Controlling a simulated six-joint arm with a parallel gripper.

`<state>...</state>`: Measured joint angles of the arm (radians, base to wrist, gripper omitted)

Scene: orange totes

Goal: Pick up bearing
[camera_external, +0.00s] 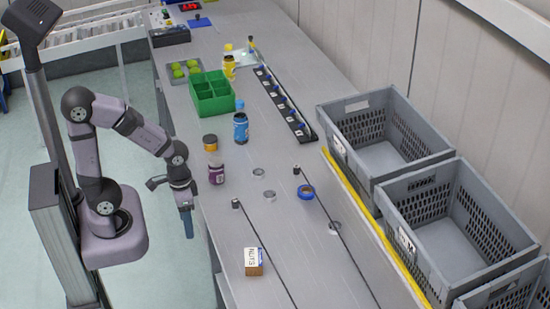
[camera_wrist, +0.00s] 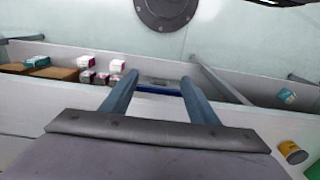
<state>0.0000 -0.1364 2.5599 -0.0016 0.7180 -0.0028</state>
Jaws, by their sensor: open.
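Several small silver rings that look like bearings lie flat on the grey table in the external view: one at the back (camera_external: 258,173), one in front of it (camera_external: 270,195) and one farther right (camera_external: 335,228). They are too small to tell exactly. A blue ring-like object (camera_external: 306,193) lies near them. My gripper (camera_external: 189,232) hangs pointing down just off the table's left edge, apart from all of these. In the wrist view my gripper (camera_wrist: 158,80) has its two blue-grey fingers spread with nothing between them. No ring is clear there.
A purple jar (camera_external: 216,174), an orange-lidded jar (camera_external: 210,142) and a blue bottle (camera_external: 240,128) stand near my arm. A green divided bin (camera_external: 212,111) is behind. A nuts box (camera_external: 253,269) stands in front. Grey crates (camera_external: 350,150) line the right. Small boxes (camera_wrist: 87,77) show in the wrist view.

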